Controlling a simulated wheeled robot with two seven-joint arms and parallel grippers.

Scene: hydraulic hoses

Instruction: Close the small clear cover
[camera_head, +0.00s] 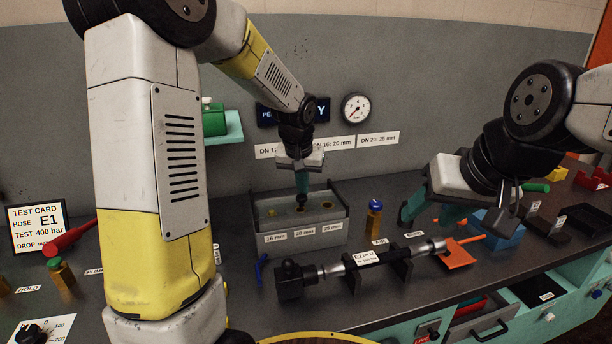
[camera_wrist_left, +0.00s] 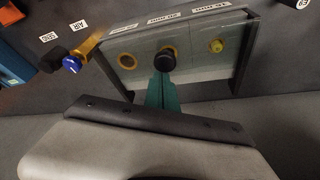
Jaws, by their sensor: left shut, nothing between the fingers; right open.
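A grey box (camera_head: 300,240) with labels 16, 20 and 25 mm on its front stands against the back wall. In the left wrist view, a pale greenish see-through panel, which looks like the clear cover (camera_wrist_left: 200,62), spans the box's frame, with yellow-ringed ports showing. A round black knob (camera_wrist_left: 165,59) is at its middle. My left gripper (camera_head: 302,200) is shut and empty, pointing down over the box; its teal fingertips (camera_wrist_left: 163,80) are at the knob, contact unclear. Whether the cover lies fully flat is hard to tell. My right gripper (camera_head: 430,212) is open above the bench, right of the box.
A hose assembly (camera_head: 365,262) lies on black cradles in front of the box, with an orange flag (camera_head: 458,251) at its right end. A blue-capped brass fitting (camera_head: 374,218) stands right of the box. A blue block (camera_head: 500,228) and open drawers (camera_head: 480,318) are at right.

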